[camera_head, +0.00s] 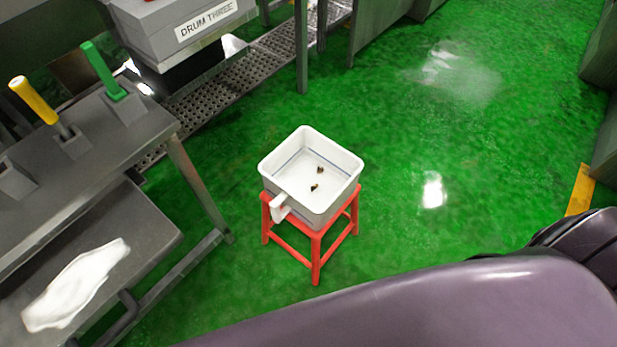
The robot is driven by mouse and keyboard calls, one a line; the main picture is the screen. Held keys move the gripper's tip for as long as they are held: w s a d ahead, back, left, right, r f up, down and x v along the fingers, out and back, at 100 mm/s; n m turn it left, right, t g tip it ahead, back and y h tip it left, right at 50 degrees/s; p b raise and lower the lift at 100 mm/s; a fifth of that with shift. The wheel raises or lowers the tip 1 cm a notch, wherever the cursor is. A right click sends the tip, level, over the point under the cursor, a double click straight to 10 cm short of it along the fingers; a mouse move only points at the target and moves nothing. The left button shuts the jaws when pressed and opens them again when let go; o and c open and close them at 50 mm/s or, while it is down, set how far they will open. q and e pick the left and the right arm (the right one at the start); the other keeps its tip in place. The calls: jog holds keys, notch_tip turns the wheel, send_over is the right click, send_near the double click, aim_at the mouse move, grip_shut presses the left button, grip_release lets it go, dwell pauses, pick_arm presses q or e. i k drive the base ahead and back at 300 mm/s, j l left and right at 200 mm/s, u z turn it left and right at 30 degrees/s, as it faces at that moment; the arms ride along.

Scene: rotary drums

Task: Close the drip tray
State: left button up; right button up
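A flat grey tray (145,240) sticks out below a grey bench at the lower left and appears to be the drip tray. A white patch (75,287), like spilled liquid or a reflection, lies on it. Neither gripper is in view. A large purple-grey arm link of mine fills the lower right, well apart from the tray.
The grey bench (105,150) holds a yellow-handled tool (35,100) and a green-handled tool (104,72) in holders. A white bin (325,205) with small dark bits stands on a red stool (316,245), right of the tray. Green floor (430,130) is open beyond.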

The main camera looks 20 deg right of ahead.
aim_at(66, 283)
jog(key=u, duration=0.4)
jog(key=j+u, duration=0.1)
jog(key=u, duration=0.25)
jog(key=j+u, duration=0.1)
jog(key=u, duration=0.3)
jog(key=k+j+u, duration=0.1)
jog(key=u, duration=0.25)
